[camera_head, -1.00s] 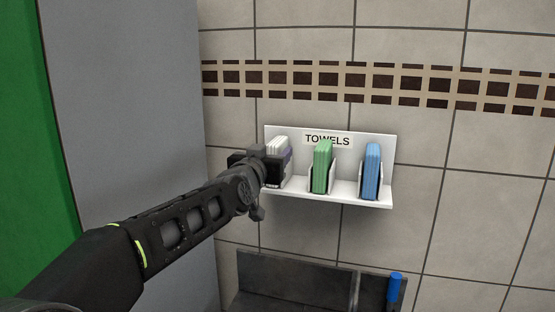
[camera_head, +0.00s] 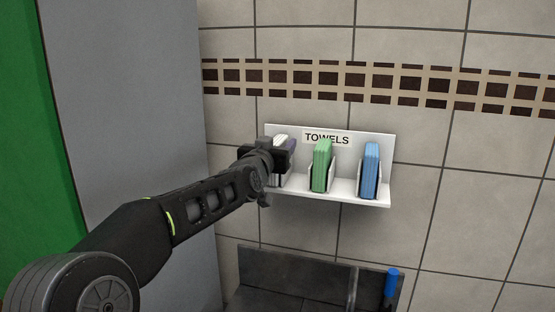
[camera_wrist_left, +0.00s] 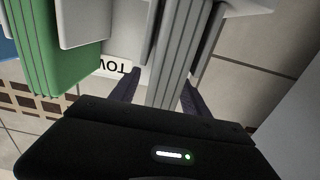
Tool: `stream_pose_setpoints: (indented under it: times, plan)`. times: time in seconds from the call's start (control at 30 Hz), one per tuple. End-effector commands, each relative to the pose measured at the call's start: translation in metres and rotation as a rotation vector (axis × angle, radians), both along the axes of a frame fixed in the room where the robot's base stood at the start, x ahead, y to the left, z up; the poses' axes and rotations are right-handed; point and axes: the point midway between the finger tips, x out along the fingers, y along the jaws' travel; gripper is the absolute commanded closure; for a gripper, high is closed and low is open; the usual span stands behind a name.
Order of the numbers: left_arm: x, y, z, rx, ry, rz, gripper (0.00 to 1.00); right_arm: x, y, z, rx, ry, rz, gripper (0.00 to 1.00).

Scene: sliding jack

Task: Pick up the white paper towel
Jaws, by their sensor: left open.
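The white paper towel (camera_head: 280,142) stands upright as a stack in the left slot of a white wall shelf (camera_head: 345,190) labelled "TOWELS". My left gripper (camera_head: 272,158) is in front of it and hides most of it. In the left wrist view, which is upside down, the white towel stack (camera_wrist_left: 177,50) lies between the two dark fingers of my open left gripper (camera_wrist_left: 160,92). Gaps to the fingers are narrow, and I cannot tell whether either one touches it. My right gripper is not in view.
Green towels (camera_head: 321,165) stand in the middle slot and blue towels (camera_head: 370,170) in the right slot. A grey panel (camera_head: 130,100) stands at the left. Below the shelf is a dark basin (camera_head: 290,275) with a blue-handled item (camera_head: 392,284).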

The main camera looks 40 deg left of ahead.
Motion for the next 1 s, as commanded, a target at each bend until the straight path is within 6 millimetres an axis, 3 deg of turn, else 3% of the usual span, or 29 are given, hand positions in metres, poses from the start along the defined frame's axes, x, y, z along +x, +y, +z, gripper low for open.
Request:
stream_pose_setpoints:
  times: [0.27, 0.9, 1.0]
  plan:
    - [-0.0002, -0.0001, 0.0, 0.0, 0.0, 0.0, 0.45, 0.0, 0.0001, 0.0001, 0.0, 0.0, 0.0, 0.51]
    - [-0.0003, -0.0002, 0.0, 0.0, 0.0, 0.0, 0.97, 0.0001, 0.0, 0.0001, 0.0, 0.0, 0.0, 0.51]
    - [-0.0003, -0.0002, 0.0, 0.0, 0.0, 0.0, 1.0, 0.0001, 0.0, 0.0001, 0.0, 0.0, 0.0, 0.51]
